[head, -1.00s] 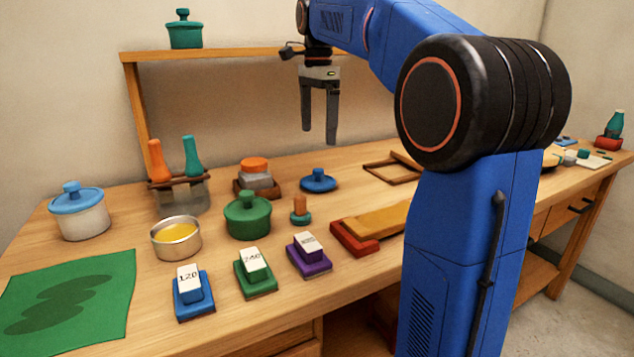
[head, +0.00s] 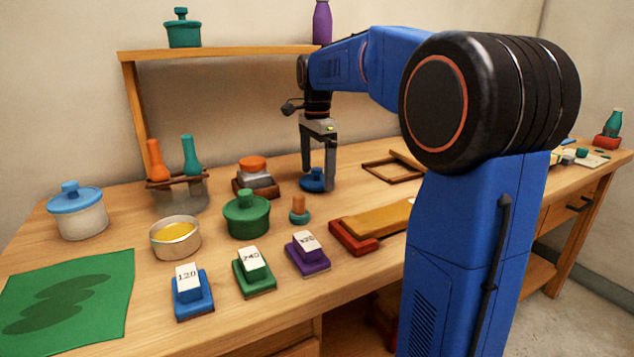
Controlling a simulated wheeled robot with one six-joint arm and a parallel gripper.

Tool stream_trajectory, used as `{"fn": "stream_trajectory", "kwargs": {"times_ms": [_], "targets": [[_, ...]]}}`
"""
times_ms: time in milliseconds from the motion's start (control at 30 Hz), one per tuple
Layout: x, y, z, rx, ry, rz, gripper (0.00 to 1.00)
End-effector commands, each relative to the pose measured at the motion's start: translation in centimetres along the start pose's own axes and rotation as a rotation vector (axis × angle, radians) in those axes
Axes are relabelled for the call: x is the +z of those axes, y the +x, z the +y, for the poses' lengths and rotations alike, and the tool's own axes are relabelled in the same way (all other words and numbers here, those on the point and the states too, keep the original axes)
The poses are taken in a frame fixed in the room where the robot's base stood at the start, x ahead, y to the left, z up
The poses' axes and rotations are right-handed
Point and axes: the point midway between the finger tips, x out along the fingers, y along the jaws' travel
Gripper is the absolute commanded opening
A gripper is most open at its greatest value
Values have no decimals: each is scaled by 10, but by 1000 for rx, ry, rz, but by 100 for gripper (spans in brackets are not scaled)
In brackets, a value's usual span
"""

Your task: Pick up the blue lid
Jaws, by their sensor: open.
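A dark blue lid (head: 312,184) with a round knob lies flat on the workbench, below the shelf. My gripper (head: 319,179) is open and points straight down at it, with one finger at each side of the knob as seen from here. The fingers partly hide the lid; I cannot tell whether they touch it. A second, lighter blue lid (head: 75,199) with a knob sits on a white pot (head: 81,222) at the left of the bench.
A stack of sanding blocks (head: 256,178) stands left of the lid, with a green lidded pot (head: 246,216) and small orange-topped peg (head: 299,210) nearer. A wooden frame (head: 392,168) lies to the right. The shelf (head: 230,52) runs behind, holding a purple bottle (head: 322,22).

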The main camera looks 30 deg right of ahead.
Motion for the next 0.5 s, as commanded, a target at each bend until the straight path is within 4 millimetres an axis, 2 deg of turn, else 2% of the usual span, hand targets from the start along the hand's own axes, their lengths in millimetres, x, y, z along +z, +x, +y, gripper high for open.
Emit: {"fn": "stream_trajectory", "kwargs": {"times_ms": [133, 367, 500], "targets": [[0, 10, 0, 0, 0, 0, 100], [0, 11, 0, -1, 0, 0, 100], [0, 10, 0, -1, 0, 0, 66]]}}
